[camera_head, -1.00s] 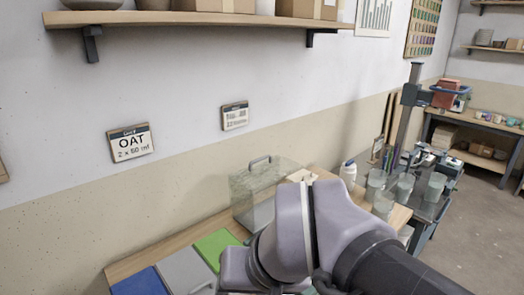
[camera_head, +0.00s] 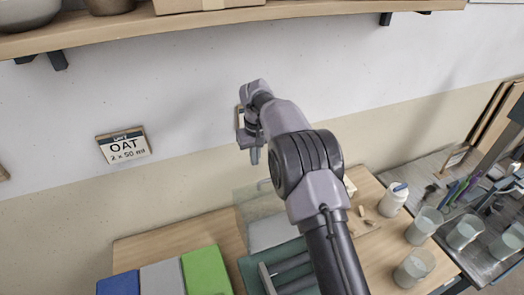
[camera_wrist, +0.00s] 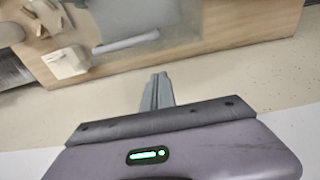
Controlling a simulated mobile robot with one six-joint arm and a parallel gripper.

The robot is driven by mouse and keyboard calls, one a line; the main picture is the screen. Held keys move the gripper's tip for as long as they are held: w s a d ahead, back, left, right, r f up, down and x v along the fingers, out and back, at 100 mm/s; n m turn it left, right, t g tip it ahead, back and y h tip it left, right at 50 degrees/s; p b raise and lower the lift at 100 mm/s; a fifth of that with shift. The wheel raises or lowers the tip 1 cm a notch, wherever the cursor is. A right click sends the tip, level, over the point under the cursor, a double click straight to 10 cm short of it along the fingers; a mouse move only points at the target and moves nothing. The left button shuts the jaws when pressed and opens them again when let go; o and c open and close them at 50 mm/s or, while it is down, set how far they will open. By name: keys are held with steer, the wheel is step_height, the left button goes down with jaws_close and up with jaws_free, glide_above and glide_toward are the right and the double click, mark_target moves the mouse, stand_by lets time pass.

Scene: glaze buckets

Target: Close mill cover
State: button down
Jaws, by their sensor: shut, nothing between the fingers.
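The mill cover (camera_head: 252,207) is a clear box standing at the back of the wooden bench, against the wall side. My arm hides its right part. A teal frame with grey bars (camera_head: 285,272), apparently the mill, lies in front of it, partly behind my arm. I cannot tell how the cover joins it. My gripper (camera_head: 255,158) is shut and empty, pointing down above the cover near the wall. In the wrist view its fingertips (camera_wrist: 158,78) are apart from a grey slab with a pale bar (camera_wrist: 125,42), apparently the cover and its handle.
Blue, grey and green blocks (camera_head: 205,270) sit at the left of the bench. A white jar (camera_head: 393,200) and clear beakers (camera_head: 425,224) stand at the right. A wooden shelf (camera_head: 200,35) with bowls overhangs the back. Wall signs (camera_head: 125,147) hang below it.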

steer(key=s+f, duration=0.1)
steer(key=s+d+f, duration=0.1)
steer(key=f, duration=0.2)
steer(key=shift+s+d+f+b, duration=0.3)
steer(key=shift+s+b, duration=0.1)
steer(key=shift+f, duration=0.1)
steer(key=shift+d+b, duration=0.1)
steer(key=shift+b, duration=0.25)
